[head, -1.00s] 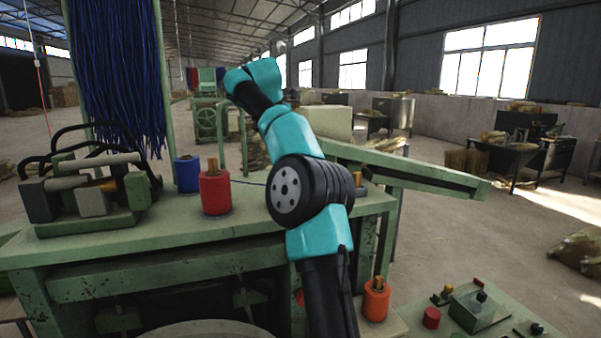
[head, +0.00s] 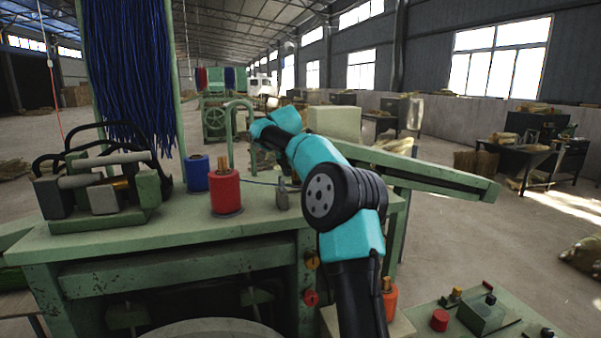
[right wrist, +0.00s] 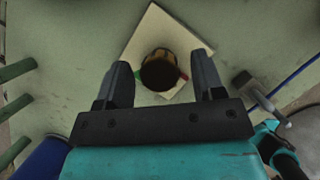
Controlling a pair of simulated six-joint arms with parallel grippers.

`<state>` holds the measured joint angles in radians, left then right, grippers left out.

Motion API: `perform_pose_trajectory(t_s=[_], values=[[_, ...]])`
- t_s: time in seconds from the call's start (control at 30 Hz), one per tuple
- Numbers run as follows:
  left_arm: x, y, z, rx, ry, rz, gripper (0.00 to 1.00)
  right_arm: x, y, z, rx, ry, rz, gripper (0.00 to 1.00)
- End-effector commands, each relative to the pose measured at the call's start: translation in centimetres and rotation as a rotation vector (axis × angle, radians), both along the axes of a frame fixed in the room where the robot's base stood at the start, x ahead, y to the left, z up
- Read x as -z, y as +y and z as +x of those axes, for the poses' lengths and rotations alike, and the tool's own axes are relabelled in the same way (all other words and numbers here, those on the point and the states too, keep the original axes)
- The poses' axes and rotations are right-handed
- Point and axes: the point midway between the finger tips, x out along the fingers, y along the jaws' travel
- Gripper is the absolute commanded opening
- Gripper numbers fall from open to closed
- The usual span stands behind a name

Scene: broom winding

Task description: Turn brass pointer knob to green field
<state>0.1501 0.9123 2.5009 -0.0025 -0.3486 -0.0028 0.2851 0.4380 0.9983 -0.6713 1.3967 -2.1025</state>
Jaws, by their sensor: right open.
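The brass pointer knob (right wrist: 160,70) shows in the right wrist view as a round brass body with a dark end. It stands on a cream plate (right wrist: 150,32), with a small green patch (right wrist: 137,75) at its left and a small red patch (right wrist: 184,75) at its right. Where its pointer aims is not clear. My right gripper (right wrist: 162,62) is open, with one finger on each side of the knob in the picture and visible gaps between. In the head view my right arm hides the gripper's fingers, and I cannot make out the knob there. My left gripper is not in view.
A red spool (head: 225,192) and a blue spool (head: 196,174) stand on the green bench (head: 180,240). A grey upright fitting (head: 283,193) stands close to my arm; a similar one shows in the wrist view (right wrist: 258,92). Blue bristles (head: 128,70) hang at the left.

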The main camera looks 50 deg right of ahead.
Motion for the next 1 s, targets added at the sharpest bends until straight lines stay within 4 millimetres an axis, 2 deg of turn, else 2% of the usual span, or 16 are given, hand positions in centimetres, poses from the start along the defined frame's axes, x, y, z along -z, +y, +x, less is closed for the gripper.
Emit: perform_pose_trajectory(t_s=[0.2,0.7,1.0], values=[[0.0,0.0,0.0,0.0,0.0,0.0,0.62,-0.02,0.0,0.0,0.0,0.0,0.0,0.61],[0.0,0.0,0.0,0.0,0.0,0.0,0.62,-0.06,0.0,-0.01,0.0,-0.001,0.0,0.14],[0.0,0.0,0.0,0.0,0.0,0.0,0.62,-0.07,0.0,0.02,0.023,-0.001,-0.001,0.14]])
